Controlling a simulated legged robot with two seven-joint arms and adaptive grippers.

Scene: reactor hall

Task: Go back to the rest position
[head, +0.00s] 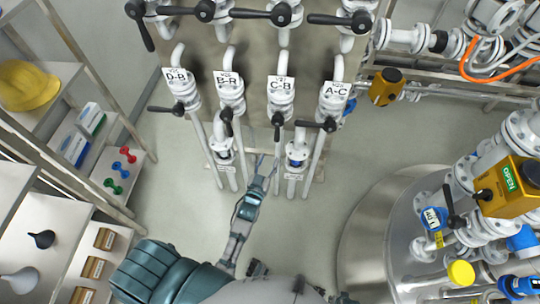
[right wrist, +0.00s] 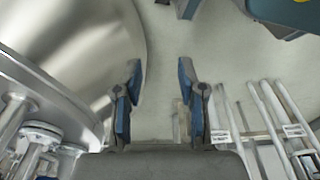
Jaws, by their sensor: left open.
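My left gripper (head: 265,163) reaches forward in the head view, low in front of the labelled valve pipes. Its thin fingers are apart, with nothing visible between them. My right gripper (right wrist: 161,85) shows in the right wrist view, its two blue and dark fingers spread wide. The space between them is empty, with bare floor and part of a round steel vessel behind. I cannot clearly make out the right gripper in the head view.
Valve pipes (head: 232,92) stand ahead. A steel vessel (head: 362,225) with piping and a yellow actuator (head: 508,187) is at right. Shelves at left hold a yellow helmet (head: 27,86), dumbbells (head: 118,172), funnels (head: 42,239) and boxes. Grey floor (head: 165,150) is clear between.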

